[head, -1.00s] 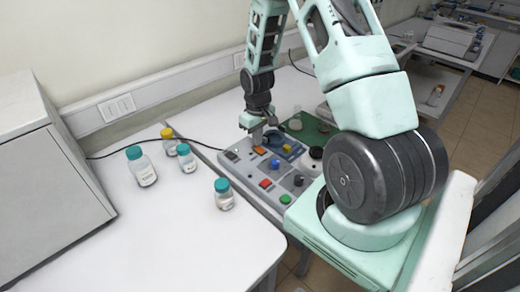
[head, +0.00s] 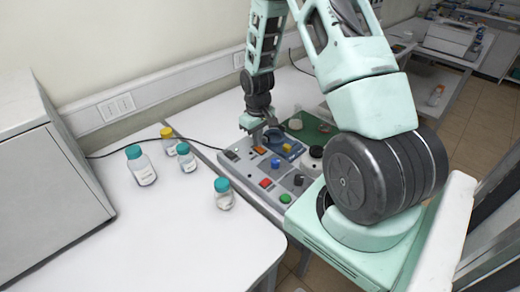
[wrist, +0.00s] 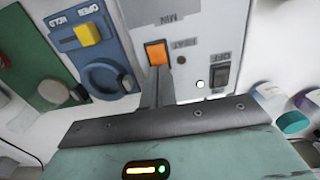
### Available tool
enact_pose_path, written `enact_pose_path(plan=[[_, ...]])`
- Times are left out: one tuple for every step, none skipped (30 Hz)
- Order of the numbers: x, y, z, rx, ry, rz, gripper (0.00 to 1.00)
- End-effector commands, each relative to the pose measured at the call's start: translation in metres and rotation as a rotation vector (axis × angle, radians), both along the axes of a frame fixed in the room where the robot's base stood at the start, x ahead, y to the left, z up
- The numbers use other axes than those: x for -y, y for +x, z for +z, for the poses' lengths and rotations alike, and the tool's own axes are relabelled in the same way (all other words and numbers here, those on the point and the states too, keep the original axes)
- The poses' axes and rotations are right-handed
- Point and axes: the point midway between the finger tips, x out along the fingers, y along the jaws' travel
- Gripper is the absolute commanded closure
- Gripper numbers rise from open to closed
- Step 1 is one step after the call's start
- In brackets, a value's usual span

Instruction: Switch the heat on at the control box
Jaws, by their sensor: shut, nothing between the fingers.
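The grey control box (head: 243,173) lies on the table and shows from above in the wrist view (wrist: 195,20). Its orange switch (wrist: 157,52) is beside the label HEAT; it also shows in the head view (head: 260,150). My gripper (wrist: 158,82) is shut and empty, its fingertips just below the orange switch in the wrist view. Whether they touch it I cannot tell. In the head view my gripper (head: 257,138) is over the far end of the box. A black rocker switch (wrist: 220,74) with OFF above it is right of the orange one.
A blue panel with a yellow slider (wrist: 88,34) and a round ring (wrist: 103,76) adjoins the box. A green board (wrist: 45,85) is beyond it. Several capped bottles (head: 142,170) stand on the white table (head: 150,235) left of the box. A grey cabinet (head: 50,200) is farther left.

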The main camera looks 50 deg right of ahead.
Motion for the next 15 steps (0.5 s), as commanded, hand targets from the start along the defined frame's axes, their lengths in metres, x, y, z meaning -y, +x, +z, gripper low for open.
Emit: enact_pose_path(plan=[[0.0000, 0.0001, -0.0014, 0.000, 0.000, 0.000, 1.00], [0.0000, 0.0001, -0.0018, 0.000, 0.000, 0.000, 1.00], [0.0000, 0.0000, -0.0024, 0.000, 0.000, 0.000, 1.00], [0.0000, 0.0001, -0.0028, 0.000, 0.000, 0.000, 1.00], [0.0000, 0.0001, -0.0033, 0.000, 0.000, 0.000, 1.00], [0.0000, 0.0001, -0.0038, 0.000, 0.000, 0.000, 1.00], [0.0000, 0.0000, -0.0043, 0.000, 0.000, 0.000, 1.00], [0.0000, 0.0001, -0.0047, 0.000, 0.000, 0.000, 1.00], [0.0000, 0.0000, -0.0053, 0.000, 0.000, 0.000, 1.00], [0.0000, 0.0000, -0.0057, 0.000, 0.000, 0.000, 1.00], [0.0000, 0.0000, -0.0061, 0.000, 0.000, 0.000, 1.00], [0.0000, 0.0000, -0.0067, 0.000, 0.000, 0.000, 1.00], [0.0000, 0.0000, -0.0071, 0.000, 0.000, 0.000, 1.00], [0.0000, 0.0000, -0.0075, 0.000, 0.000, 0.000, 1.00], [0.0000, 0.0000, -0.0081, 0.000, 0.000, 0.000, 1.00]])
